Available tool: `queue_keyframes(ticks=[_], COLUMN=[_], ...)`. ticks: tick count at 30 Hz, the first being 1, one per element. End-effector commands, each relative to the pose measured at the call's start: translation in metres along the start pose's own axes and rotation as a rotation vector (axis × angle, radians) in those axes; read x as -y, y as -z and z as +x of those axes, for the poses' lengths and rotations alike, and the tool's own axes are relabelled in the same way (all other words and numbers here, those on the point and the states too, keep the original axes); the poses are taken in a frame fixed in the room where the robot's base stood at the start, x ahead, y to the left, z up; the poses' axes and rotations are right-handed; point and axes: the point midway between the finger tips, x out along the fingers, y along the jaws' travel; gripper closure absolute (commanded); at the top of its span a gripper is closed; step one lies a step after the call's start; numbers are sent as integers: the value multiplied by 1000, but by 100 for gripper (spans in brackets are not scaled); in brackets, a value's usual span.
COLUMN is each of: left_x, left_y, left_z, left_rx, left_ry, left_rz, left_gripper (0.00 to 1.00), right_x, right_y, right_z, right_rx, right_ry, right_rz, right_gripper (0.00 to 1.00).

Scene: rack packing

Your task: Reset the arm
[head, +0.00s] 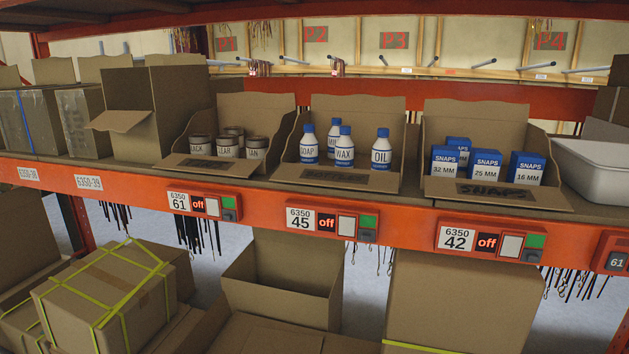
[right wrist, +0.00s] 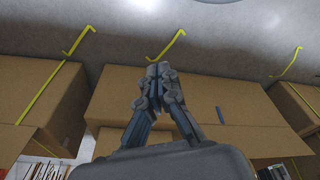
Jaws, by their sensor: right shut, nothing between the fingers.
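My right gripper (right wrist: 158,72) shows in the right wrist view. Its fingertips meet and nothing is between them. Behind it are brown cardboard boxes (right wrist: 100,95), apart from it as far as I can tell. Neither gripper shows in the head view, and my left gripper is in no view.
An orange shelf beam (head: 265,215) carries open cartons of cans (head: 228,146), bottles (head: 344,148) and blue SNAPS boxes (head: 486,166). A grey-white bin (head: 595,170) stands at the right. Below are an open box (head: 282,285) and a strapped box (head: 105,295).

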Motion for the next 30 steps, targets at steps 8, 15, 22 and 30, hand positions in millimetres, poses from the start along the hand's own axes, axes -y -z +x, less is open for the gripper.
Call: queue_keyframes(ticks=[8, 15, 22, 30], left_x=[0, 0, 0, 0], left_y=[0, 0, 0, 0], left_z=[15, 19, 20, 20], left_rx=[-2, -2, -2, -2], left_ry=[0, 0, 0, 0], left_rz=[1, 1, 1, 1], left_gripper=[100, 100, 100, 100], right_x=[4, 4, 4, 4], right_y=[-106, -163, -171, -171], right_z=[87, 109, 111, 111], right_rx=[63, 87, 90, 90], right_ry=[5, 7, 7, 7], right_rz=[-13, -21, -22, -22], right_gripper=[100, 100, 100, 100])
